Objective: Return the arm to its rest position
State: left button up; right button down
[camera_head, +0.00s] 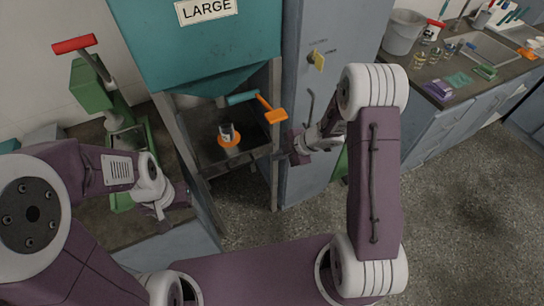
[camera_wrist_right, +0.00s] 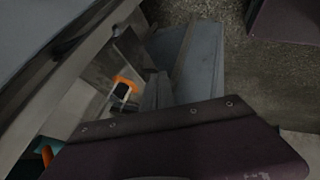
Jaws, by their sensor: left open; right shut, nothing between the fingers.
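My right arm reaches forward across the right of the head view, and its gripper (camera_head: 291,148) is shut and empty beside the right post of the hopper stand. It is just below and right of the orange lever handle (camera_head: 275,116), apart from it as far as I can tell.
A teal hopper (camera_head: 195,50) labelled LARGE stands above a dark shelf holding a small container on an orange base (camera_head: 228,138). A grey-blue cabinet (camera_head: 325,90) is close to the right gripper. A green machine (camera_head: 90,85) stands left. Floor at right is clear.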

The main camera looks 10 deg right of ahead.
jog(key=s+d+r+m+t+h, duration=0.1)
jog(key=s+d+r+m+h, duration=0.1)
jog(key=d+r+m+h, duration=0.7)
jog(key=s+a+m+g+y+p, duration=0.1)
jog(key=s+a+m+g+y, duration=0.2)
jog(key=s+m, duration=0.8)
jog(key=s+g, duration=0.1)
jog(key=s, duration=0.4)
jog(key=shift+s+a, duration=0.15)
jog(key=shift+a, duration=0.15)
jog(key=shift+r, duration=0.1)
